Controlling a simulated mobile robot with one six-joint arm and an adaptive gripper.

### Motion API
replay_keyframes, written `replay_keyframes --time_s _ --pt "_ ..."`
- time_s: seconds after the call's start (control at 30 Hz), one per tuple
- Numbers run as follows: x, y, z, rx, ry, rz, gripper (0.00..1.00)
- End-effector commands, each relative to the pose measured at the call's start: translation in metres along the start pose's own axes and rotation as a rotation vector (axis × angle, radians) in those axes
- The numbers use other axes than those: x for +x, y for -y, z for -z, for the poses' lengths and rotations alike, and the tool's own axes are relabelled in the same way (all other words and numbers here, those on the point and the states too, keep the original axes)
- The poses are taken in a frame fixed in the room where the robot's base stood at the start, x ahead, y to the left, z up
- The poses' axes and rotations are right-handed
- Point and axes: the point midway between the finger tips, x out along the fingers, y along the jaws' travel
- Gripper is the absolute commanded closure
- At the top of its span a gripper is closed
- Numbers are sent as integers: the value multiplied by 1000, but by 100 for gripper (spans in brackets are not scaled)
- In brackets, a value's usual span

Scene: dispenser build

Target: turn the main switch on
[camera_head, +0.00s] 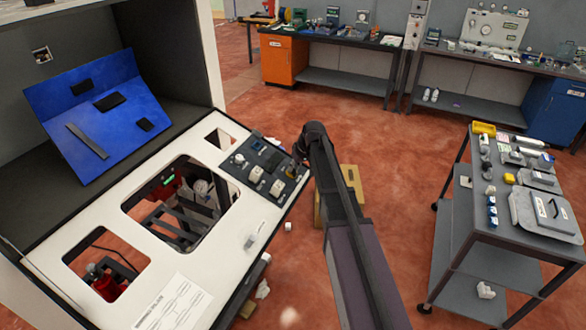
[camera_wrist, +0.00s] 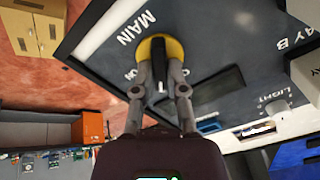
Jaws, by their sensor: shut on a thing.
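The main switch (camera_wrist: 174,48) is a round yellow disc with a black knob (camera_wrist: 158,74) on the dark control panel, beside the white word MAIN. In the wrist view my gripper (camera_wrist: 160,80) has its two grey fingers closed on either side of the black knob. The knob lies roughly upright in the picture, between the fingertips. Lettering beside the disc is partly hidden by a finger, so I cannot read the switch position. In the head view the yellow main switch (camera_head: 290,172) shows small at the panel's right corner, below the end of my arm.
The control panel (camera_head: 250,187) carries other switches and sits in a white console top (camera_head: 137,218) with square openings. A blue folded board (camera_head: 116,128) stands behind. A grey cart (camera_head: 468,224) with parts stands at right.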

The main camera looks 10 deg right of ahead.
Motion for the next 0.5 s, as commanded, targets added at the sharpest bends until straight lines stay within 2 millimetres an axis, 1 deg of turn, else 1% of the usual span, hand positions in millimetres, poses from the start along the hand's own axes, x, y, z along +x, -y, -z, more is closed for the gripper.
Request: replay_keyframes --time_s 0.5 --pt "0 -2 0 489 -1 -5 100"
